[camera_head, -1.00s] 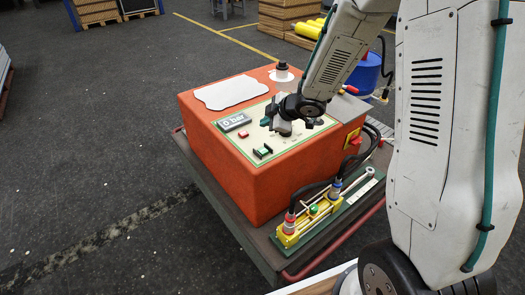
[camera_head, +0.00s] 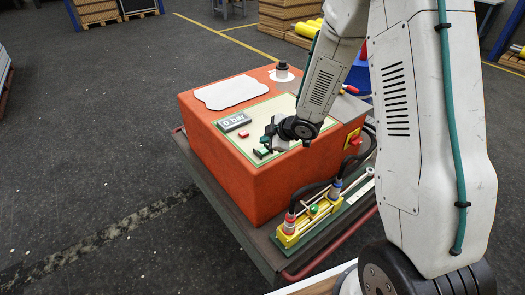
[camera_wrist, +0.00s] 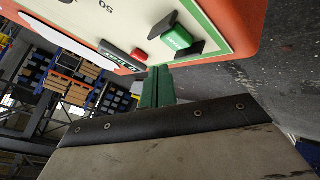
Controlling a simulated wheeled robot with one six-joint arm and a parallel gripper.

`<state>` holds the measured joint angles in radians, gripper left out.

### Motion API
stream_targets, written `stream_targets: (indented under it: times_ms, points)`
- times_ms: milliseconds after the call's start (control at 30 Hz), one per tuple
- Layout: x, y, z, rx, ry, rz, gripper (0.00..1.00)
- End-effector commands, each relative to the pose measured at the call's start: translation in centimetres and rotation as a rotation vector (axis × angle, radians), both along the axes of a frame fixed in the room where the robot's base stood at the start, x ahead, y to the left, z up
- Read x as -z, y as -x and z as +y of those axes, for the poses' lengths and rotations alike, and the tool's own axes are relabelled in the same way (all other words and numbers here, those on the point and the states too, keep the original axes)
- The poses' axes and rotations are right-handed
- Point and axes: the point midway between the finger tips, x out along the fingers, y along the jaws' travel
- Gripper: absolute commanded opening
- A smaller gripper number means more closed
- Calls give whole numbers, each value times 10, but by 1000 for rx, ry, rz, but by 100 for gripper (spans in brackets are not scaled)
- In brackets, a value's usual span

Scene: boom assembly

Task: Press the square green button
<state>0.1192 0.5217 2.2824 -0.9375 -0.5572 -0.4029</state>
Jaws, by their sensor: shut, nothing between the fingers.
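The square green button (camera_wrist: 176,38) sits between two dark guard pieces on the cream panel (camera_wrist: 215,15), upper centre of the wrist view. In the head view the button (camera_head: 262,152) is small and partly hidden near the panel's front edge. My gripper (camera_head: 266,141) is just above and beside it. In the wrist view the green fingers of my gripper (camera_wrist: 158,72) are together with nothing between them. Their tips are below and a little left of the button, apparently apart from it. The exact gap is hard to tell.
A red button (camera_head: 243,134) and a "0 bar" display (camera_head: 234,121) are left of the gripper on the orange box (camera_head: 255,185). A black knob (camera_head: 282,67) stands at the back. A yellow cylinder unit with hoses (camera_head: 300,225) lies in front on the cart.

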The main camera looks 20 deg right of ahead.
Motion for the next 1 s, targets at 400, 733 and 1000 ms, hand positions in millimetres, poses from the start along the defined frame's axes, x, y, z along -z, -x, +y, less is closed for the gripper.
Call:
stream_targets:
  times_ms: [400, 733, 1000]
  points:
    - [17, 0, 0, 1, 0, -1, 0]
    - [16, 0, 0, 1, 0, -1, 0]
    - [16, 0, 0, 1, 0, -1, 0]
